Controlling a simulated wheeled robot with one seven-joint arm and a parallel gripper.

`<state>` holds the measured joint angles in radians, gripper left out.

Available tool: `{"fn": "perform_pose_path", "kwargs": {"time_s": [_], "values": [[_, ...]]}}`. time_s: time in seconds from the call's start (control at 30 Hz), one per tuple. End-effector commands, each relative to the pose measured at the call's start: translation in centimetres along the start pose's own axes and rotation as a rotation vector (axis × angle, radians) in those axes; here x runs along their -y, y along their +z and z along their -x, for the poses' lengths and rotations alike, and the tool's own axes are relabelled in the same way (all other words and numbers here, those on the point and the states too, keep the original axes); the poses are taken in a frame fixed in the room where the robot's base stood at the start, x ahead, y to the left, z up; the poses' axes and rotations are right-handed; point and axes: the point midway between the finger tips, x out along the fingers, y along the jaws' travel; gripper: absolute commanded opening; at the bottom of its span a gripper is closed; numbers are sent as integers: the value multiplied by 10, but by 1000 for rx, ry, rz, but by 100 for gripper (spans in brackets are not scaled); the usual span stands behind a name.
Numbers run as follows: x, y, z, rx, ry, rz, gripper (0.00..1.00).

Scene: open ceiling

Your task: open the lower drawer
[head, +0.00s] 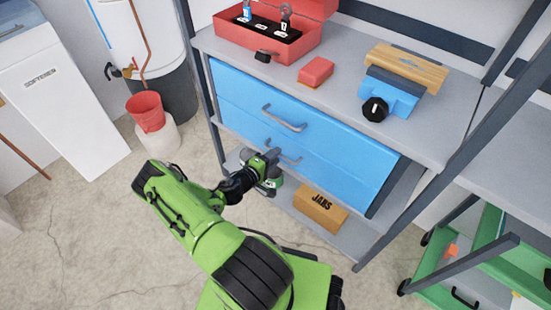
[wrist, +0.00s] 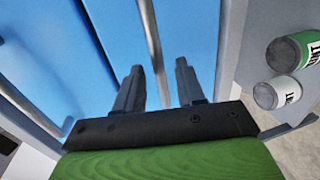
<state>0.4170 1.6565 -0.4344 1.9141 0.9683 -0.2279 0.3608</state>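The blue cabinet has two drawers under the shelf top. The lower drawer (head: 335,168) looks closed, its face about level with the upper drawer (head: 330,135). Its grey handle (head: 292,160) is partly hidden by my gripper (head: 272,156), which is at the handle's left part. In the wrist view my gripper (wrist: 158,85) has its two fingers apart. A grey handle bar (wrist: 148,30) runs between them, with a visible gap to each finger. The blue drawer face (wrist: 190,30) lies behind it.
A cardboard box (head: 320,208) and paint cans stand on the shelf below; cans (wrist: 285,70) also show at right in the wrist view. A dark shelf post (head: 430,150) rises right of the drawers. A green cart (head: 470,270) stands at right.

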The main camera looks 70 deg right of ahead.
Motion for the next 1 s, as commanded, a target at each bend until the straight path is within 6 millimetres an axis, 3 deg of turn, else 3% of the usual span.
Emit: {"fn": "perform_pose_path", "kwargs": {"time_s": [0.1, 0.37, 0.63, 1.0], "values": [[0, 0, -12, 1, 1, -1, 39], [-1, 0, -14, -1, 0, 0, 39], [-1, 0, -13, 0, 0, 0, 0], [0, 0, -12, 0, 0, 0, 0]]}}
